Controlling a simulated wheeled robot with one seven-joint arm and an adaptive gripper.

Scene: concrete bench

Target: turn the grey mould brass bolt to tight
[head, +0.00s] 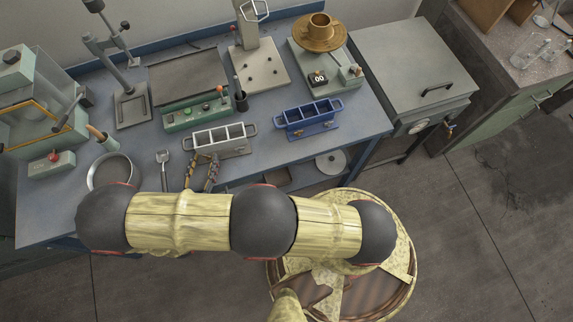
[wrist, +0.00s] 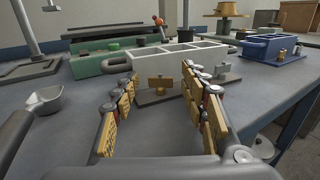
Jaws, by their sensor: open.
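The grey mould (head: 220,137) is a long open box with several compartments and a handle at each end, standing near the bench's front edge. It also shows in the wrist view (wrist: 165,60). Its brass bolt (wrist: 160,81) has a flat, wing-like head and sits low at the mould's front, above a dark base plate (wrist: 158,96). A greyish bolt (wrist: 222,71) is to its right. My gripper (head: 202,160) is open in front of the mould. In the wrist view its fingers (wrist: 160,70) stand either side of the brass bolt, apparently short of it, with nothing held.
A blue mould (head: 309,118) with its own brass bolts stands to the right. A scoop (head: 164,157) and round pan (head: 111,172) lie left of my gripper. A green control box (head: 194,114) is behind the grey mould.

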